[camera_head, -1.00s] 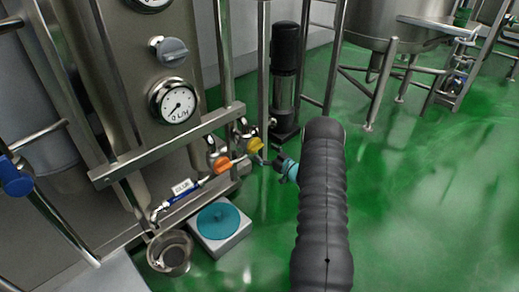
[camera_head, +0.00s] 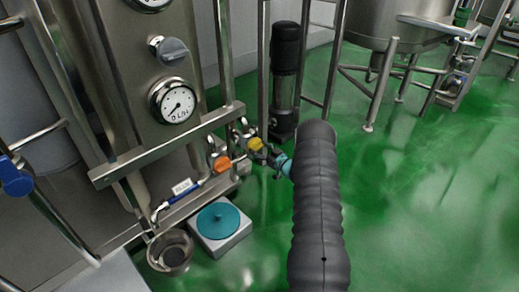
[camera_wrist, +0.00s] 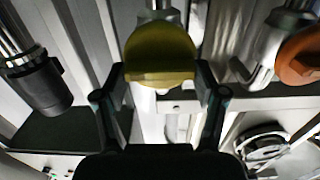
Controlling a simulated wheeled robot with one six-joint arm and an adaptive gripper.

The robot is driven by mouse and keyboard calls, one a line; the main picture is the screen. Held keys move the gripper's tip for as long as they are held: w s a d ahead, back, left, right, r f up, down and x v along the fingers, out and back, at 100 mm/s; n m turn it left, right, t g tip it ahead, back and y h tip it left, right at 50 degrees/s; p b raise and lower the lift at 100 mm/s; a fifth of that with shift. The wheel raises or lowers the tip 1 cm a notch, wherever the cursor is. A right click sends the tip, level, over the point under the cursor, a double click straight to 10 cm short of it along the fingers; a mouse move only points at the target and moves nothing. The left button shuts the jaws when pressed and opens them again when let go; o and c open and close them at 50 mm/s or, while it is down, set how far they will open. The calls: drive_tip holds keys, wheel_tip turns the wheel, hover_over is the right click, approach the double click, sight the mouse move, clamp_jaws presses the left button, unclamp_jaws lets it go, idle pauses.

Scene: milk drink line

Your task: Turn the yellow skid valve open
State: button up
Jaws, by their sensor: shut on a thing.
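The yellow skid valve (camera_head: 254,145) sits on the pipework at the lower right of the steel skid in the head view. Its rounded yellow handle (camera_wrist: 160,55) fills the upper middle of the wrist view, between my two fingers. My gripper (camera_wrist: 161,88) is shut on this handle, one finger on each side. In the head view my gripper (camera_head: 265,152) reaches the valve from the right, and my dark sleeved arm hides part of the floor. The valve's stem behind the handle is mostly hidden.
An orange valve handle (camera_head: 220,163) is close to the left of the yellow one. A blue-handled valve (camera_head: 184,187) is further left. A teal disc on a pale block (camera_head: 219,217) and a steel cup (camera_head: 170,252) stand below.

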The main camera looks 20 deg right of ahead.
drive_tip(key=shift+f+n+b, duration=0.15)
drive_tip(key=shift+n+b, duration=0.15)
drive_tip(key=shift+b, duration=0.2)
drive_tip(key=n+b, duration=0.4)
drive_tip(key=n, duration=0.1)
drive_tip(key=n+b, duration=0.4)
drive_tip(key=n, duration=0.2)
drive_tip(key=shift+a+n, duration=0.2)
drive_tip(key=shift+n, duration=0.1)
drive_tip(key=n, duration=0.5)
drive_tip(key=shift+n, duration=0.3)
drive_tip(key=shift+f, duration=0.1)
drive_tip(key=o, duration=1.1)
drive_tip(key=shift+a, duration=0.1)
drive_tip(key=shift+o, duration=0.2)
